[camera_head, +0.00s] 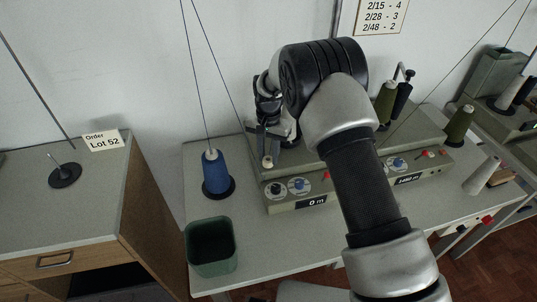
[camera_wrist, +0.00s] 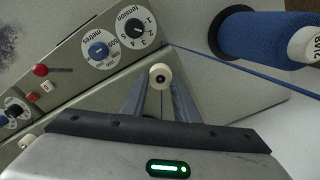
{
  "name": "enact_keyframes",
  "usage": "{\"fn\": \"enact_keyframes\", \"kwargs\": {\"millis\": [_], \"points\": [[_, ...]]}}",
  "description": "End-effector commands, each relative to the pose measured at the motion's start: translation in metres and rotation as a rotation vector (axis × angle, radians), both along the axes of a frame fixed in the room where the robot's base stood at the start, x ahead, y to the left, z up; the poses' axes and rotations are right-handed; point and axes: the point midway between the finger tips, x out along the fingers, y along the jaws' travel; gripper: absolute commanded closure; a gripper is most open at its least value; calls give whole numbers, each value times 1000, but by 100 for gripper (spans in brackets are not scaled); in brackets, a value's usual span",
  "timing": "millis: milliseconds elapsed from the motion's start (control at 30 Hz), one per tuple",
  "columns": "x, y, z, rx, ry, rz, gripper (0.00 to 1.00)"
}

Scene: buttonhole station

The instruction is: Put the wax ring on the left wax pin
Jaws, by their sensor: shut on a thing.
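My gripper (camera_head: 266,146) is shut on a small cream wax ring (camera_head: 267,162) just above the front left part of the winding machine (camera_head: 300,201). In the wrist view the two fingertips of my gripper (camera_wrist: 160,84) hold the wax ring (camera_wrist: 160,74) between them, its dark hole facing the camera. I cannot make out the left wax pin; it may be hidden behind the ring or my gripper. Whether the ring is around a pin or apart from it, I cannot tell.
A blue thread cone (camera_head: 216,174) stands close to the left of the machine, its thread running upward. A green bin (camera_head: 211,247) is at the table's front left. Olive cones (camera_head: 459,125) stand to the right. Dials and a red knob (camera_wrist: 40,70) are on the machine's front.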

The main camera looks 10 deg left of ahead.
Motion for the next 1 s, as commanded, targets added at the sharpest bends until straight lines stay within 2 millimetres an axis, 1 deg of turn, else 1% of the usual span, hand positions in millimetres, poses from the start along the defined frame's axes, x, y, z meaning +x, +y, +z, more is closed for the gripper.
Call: {"fn": "enact_keyframes", "kwargs": {"millis": [233,267,300,367,400,667,767,867,967,1000], "points": [[0,0,-4,0,0,0,94],[0,0,-4,0,0,0,71],[0,0,-4,0,0,0,64],[0,0,-4,0,0,0,54],[0,0,-4,0,0,0,51],[0,0,-3,0,0,0,51],[1,0,2,1,-2,0,51],[1,1,15,1,-3,0,51],[1,1,36,2,-4,0,51],[1,1,46,3,-5,0,51]]}}
